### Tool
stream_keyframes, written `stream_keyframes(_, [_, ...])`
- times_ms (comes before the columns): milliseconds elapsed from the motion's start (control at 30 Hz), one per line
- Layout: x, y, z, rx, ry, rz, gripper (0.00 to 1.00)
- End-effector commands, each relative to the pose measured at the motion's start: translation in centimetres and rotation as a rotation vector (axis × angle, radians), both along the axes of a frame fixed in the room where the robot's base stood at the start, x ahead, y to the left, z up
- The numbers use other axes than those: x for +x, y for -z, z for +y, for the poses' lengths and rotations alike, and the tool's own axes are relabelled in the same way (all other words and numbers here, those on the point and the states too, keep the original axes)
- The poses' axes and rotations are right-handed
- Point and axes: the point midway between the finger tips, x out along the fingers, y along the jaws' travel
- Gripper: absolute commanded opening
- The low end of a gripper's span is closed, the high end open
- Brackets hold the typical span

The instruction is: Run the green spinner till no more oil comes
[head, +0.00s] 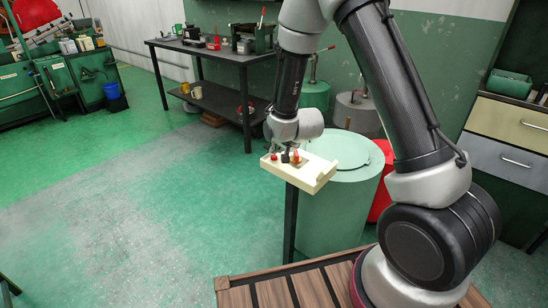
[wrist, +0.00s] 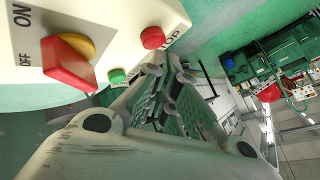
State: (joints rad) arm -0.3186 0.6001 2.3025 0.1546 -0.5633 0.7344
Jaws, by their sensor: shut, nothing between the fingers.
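The green spinner (head: 330,215) is a large pale green drum with its round lid (head: 337,150) lying on top. A cream control box (head: 312,178) on a dark post stands in front of it. In the wrist view the box (wrist: 112,20) carries a red switch handle on a yellow base (wrist: 68,62) beside ON and OFF marks, a green button (wrist: 117,76) and a red button (wrist: 153,38) beside partly hidden lettering. I cannot tell the switch's setting. My gripper (head: 290,156) is shut and empty at the box; its fingertips (wrist: 165,82) show close to the buttons. Contact is unclear. No oil shows.
A red drum (head: 382,180) stands partly hidden behind my arm. A dark workbench (head: 222,52) with tools and drums with levers (head: 316,92) stand at the back. Drawers (head: 505,125) are at the right. The green floor (head: 150,200) at the left is clear.

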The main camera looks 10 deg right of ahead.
Motion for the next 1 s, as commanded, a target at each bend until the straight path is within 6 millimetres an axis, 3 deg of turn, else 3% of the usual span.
stream_keyframes(1000, [-0.01, 1.09, 0.00, 0.000, 0.000, 0.001, 0.00])
